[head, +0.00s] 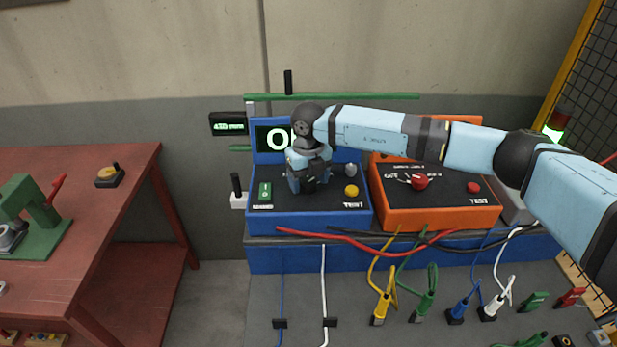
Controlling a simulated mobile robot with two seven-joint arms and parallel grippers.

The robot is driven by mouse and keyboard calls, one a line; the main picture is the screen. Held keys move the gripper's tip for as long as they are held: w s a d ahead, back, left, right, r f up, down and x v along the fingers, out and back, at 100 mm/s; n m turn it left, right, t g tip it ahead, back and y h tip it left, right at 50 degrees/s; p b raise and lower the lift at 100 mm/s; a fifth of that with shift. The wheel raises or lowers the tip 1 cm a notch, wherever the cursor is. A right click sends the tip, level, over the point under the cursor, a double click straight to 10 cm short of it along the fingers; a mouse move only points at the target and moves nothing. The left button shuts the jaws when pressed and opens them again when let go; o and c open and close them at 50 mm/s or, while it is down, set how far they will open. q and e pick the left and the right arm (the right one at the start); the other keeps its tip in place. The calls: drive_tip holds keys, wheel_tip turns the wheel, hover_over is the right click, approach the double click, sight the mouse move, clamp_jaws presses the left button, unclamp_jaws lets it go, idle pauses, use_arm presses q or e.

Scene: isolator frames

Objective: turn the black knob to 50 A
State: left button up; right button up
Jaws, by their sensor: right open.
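My right arm reaches in from the right, and its gripper (309,186) points down over the panel of the blue tester box (262,221). The gripper is open, and its fingers are low at the middle of the panel. I cannot make out the black knob; the gripper covers that part of the panel, so I cannot tell whether the fingers are around it or touching it. The scale marks there are mostly hidden too. The box's green-lit display (272,139) shows an "O", with the rest behind my wrist. My left gripper is not in view.
A yellow button (351,191) and a grey knob (350,170) sit right of the gripper. An orange tester box (420,219) with a red knob (419,182) stands close at right, under my forearm. Cables (372,245) lie in front. A red table (110,210) stands left.

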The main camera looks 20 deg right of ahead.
drive_tip(key=c, duration=0.9)
